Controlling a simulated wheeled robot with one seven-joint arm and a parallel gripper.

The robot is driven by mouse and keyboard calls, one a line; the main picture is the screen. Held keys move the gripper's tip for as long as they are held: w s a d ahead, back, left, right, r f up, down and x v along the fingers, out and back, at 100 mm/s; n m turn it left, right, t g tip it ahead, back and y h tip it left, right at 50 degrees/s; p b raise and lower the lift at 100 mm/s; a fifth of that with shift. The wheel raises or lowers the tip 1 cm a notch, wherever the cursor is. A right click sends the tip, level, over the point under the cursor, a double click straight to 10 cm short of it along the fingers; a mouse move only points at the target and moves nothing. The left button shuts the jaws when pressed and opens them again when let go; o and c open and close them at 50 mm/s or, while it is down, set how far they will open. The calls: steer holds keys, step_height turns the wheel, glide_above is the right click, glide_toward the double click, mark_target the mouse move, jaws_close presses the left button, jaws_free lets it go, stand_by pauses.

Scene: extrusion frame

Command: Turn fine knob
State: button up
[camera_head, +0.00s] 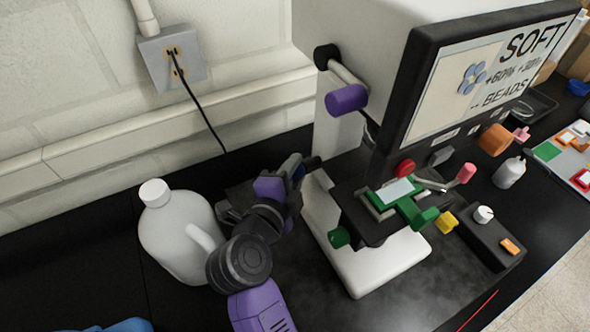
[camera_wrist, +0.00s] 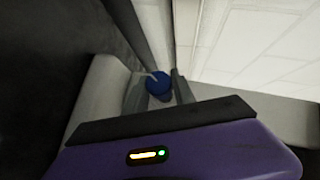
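A white microscope body (camera_head: 345,140) stands on the black bench with a screen (camera_head: 490,70) reading "SOFT" and "BEADS". In the wrist view a round blue knob (camera_wrist: 158,84) with a pale mark lies between the fingers of my gripper (camera_wrist: 160,92). The fingers stand apart on either side of it; I cannot tell whether they touch it. In the head view my gripper (camera_head: 306,170) is at the left side of the microscope, and the blue knob is hidden. No label shows which knob is the fine one.
A white jug (camera_head: 178,235) stands close left of my arm. A purple cylinder (camera_head: 346,99) juts from the microscope above my gripper. Red (camera_head: 404,168), pink (camera_head: 466,172) and yellow (camera_head: 446,222) knobs are around the stage. A wall outlet (camera_head: 174,58) has a hanging cord.

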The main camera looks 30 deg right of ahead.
steer(key=shift+f+t, duration=0.15)
steer(key=shift+t, duration=0.15)
jaws_close()
steer(key=shift+f+m+t+h, duration=0.1)
steer(key=shift+m+t+h, duration=0.2)
steer(key=shift+m+h, duration=0.15)
steer(key=b, duration=0.1)
steer(key=m+t+b, duration=0.1)
steer(key=shift+f+m+h+b, duration=0.25)
steer(key=shift+h+b, duration=0.1)
steer(key=shift+b, duration=0.05)
steer(key=m+t+b, duration=0.1)
steer(key=b, duration=0.1)
steer(key=shift+h+b, duration=0.4)
steer(key=shift+r+m+h+b, duration=0.2)
steer(key=shift+m+h+b, duration=0.2)
steer(key=shift+m+b, duration=0.15)
steer(key=shift+r, duration=0.1)
steer(key=o, duration=1.1)
jaws_free()
steer(key=shift+r, duration=0.1)
